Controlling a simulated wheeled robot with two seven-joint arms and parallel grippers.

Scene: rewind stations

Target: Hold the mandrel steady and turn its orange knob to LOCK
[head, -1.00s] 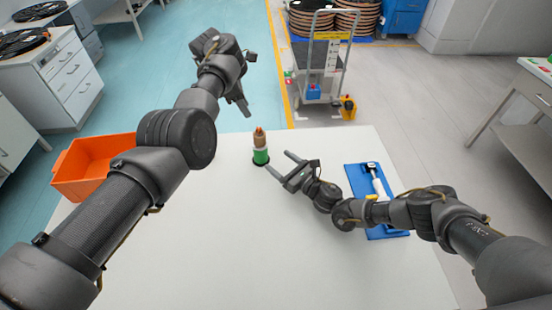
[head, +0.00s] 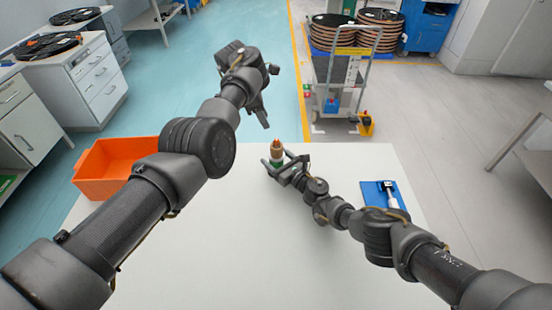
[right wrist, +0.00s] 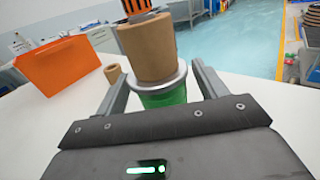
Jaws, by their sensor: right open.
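The mandrel stands upright on the white table, with a brown core (head: 277,147), an orange knob (head: 275,138) on top and a green lower part. In the right wrist view the brown core (right wrist: 147,48) sits above a silver flange (right wrist: 160,82) and the green part (right wrist: 165,98). The black-striped knob (right wrist: 136,7) is cut off by the top edge. My right gripper (head: 278,163) is open, its fingers on either side of the mandrel near flange height. My left gripper (head: 263,112) hangs higher, beyond the mandrel and apart from it; its jaw opening is unclear.
An orange bin (head: 112,170) is at the table's left. A blue mat (head: 374,194) with a white-handled tool (head: 391,194) lies at right, partly behind my right arm. A short cardboard tube (right wrist: 113,74) stands left of the mandrel. A trolley with reels (head: 345,75) stands beyond the table.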

